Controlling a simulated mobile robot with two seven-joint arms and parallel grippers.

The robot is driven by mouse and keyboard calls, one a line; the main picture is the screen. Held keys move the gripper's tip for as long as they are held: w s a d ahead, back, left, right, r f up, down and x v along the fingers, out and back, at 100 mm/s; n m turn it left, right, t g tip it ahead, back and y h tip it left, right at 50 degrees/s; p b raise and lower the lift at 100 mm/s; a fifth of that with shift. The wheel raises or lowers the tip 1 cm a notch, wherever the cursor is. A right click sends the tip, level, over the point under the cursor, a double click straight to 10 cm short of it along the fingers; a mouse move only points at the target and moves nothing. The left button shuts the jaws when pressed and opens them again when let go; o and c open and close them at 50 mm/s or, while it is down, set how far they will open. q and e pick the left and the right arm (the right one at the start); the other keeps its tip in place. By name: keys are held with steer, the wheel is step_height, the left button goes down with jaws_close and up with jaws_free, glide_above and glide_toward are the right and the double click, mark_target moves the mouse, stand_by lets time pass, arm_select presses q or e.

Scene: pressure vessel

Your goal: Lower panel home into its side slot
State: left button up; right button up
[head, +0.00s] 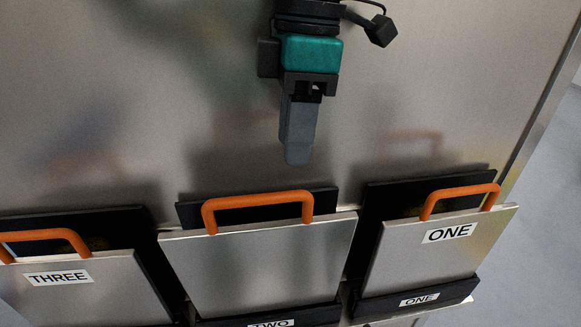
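My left gripper (298,150) comes down from the top middle, above the middle panel's orange handle (258,201) and apart from it in the picture. Its fingers overlap edge-on, so I cannot tell whether they are open; no object shows in them. The middle grey panel (262,265) stands in a black holder labelled TWO (270,323), with no label visible on its face. A panel marked ONE (430,260) stands at right in a black holder labelled ONE (419,299). A panel marked THREE (85,290) is at left, its lower part cut off. My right gripper is out of view.
A large shiny metal wall (150,110) fills the background and reflects the handles. Black backing plates (380,200) stand behind the panels. The wall's edge runs down the right, with grey floor (540,190) beyond. The space around my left gripper looks clear.

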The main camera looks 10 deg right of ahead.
arm_select(q)
steer(key=r, duration=0.4)
steer(key=shift+w+d, duration=0.2)
steer(key=shift+d, duration=0.05)
steer(key=shift+f, duration=0.1)
